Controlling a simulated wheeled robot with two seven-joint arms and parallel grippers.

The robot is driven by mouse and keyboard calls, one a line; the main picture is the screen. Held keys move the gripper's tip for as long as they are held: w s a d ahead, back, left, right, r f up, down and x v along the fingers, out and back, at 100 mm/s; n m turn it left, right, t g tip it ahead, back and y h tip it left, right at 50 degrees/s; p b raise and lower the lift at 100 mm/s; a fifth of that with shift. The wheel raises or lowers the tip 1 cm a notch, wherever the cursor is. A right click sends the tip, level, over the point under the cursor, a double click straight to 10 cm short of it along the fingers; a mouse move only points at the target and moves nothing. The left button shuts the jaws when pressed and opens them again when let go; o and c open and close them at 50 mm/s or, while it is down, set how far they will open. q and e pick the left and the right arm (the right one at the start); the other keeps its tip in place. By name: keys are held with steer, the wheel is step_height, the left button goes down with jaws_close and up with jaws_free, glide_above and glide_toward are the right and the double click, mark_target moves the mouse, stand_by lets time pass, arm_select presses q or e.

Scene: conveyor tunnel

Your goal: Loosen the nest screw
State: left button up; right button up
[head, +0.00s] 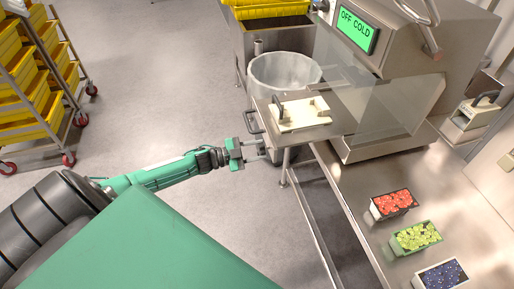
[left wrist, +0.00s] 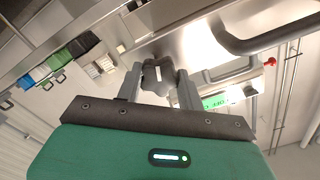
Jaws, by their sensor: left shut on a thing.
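A dark grey lobed knob, which looks like the nest screw (left wrist: 156,80), shows in the left wrist view. It sits between the fingertips of my left gripper (left wrist: 158,88), which is shut on it. In the head view my left gripper (head: 262,149) reaches from the left to the near left end of the steel table, just below a looped handle. The knob cannot be made out there. A cream nest plate (head: 291,118) with a dark handle lies on the table end, above and right of the gripper. My right gripper is not in view.
A steel machine (head: 400,90) with a clear guard and a green "OFF COLD" display (head: 358,28) stands behind the nest. Red, green and dark fruit trays (head: 416,238) lie along the table (head: 350,190). A white bin (head: 285,70) stands behind; a rack of yellow crates (head: 35,90) stands left.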

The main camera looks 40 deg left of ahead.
arm_select(q)
steer(key=shift+n, duration=0.6)
steer(key=o, duration=1)
steer(key=shift+f, duration=0.1)
steer(key=shift+s+a, duration=0.1)
steer(key=shift+s, duration=0.05)
steer(key=b+v, duration=0.2)
steer(key=v, duration=1.1)
steer(key=shift+s+a, duration=0.15)
steer(key=shift+a, duration=0.1)
